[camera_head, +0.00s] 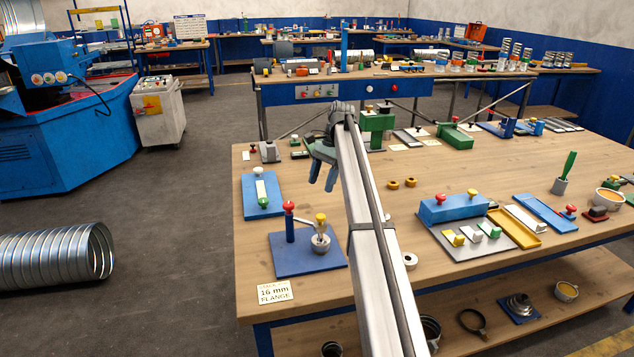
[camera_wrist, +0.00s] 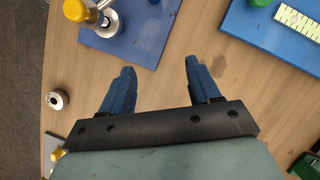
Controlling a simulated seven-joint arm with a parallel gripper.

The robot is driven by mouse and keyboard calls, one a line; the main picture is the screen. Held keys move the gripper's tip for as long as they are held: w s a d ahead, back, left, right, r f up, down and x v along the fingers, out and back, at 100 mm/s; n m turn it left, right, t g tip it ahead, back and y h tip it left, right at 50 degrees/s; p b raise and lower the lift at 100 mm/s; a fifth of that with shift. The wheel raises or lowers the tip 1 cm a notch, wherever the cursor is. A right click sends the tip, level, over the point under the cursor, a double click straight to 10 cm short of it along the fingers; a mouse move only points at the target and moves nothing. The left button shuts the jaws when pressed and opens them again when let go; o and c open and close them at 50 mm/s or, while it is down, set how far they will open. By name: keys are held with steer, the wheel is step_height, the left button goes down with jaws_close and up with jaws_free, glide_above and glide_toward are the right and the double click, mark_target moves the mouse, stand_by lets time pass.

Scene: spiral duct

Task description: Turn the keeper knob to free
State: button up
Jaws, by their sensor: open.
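No part is labelled as the keeper knob, so I cannot tell which knob it is. One fixture is a blue plate (camera_head: 290,262) with a red-topped post (camera_head: 289,222) and a yellow knob (camera_head: 320,219) above a metal cup. A yellow knob (camera_wrist: 75,10) over a metal cup also shows at the top left of the wrist view.
A blue block (camera_head: 454,208) with red and yellow knobs stands right of my arm. A sign reading "16 mm FLANGE" (camera_head: 274,293) is at the front left corner. My arm hides part of the table.

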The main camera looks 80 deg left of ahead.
glide_toward(289, 204)
steer(key=w, duration=0.3)
steer(key=s+d+r+n+t+y, duration=0.1)
steer(key=s+d+r+n+y, duration=0.1)
steer(key=d+n, duration=0.25)
steer(key=s+d+r+n+y, duration=0.2)
steer(key=d+r+n, duration=0.1)
steer(key=d+n, duration=0.15)
steer(key=a+f+n, duration=0.2)
steer(key=f+n, duration=0.1)
steer(key=f, duration=0.1)
steer(key=s+a+f+n+y, duration=0.1)
steer(key=a+f+n, duration=0.1)
steer(key=f+n, duration=0.1)
steer(key=a+f+n+y, duration=0.1)
steer(key=a+f+n, duration=0.1)
steer(key=f, duration=0.3)
steer(key=shift+s+a+f+n, duration=0.35)
steer(key=shift+s+n, duration=0.05)
steer(key=shift+n, duration=0.1)
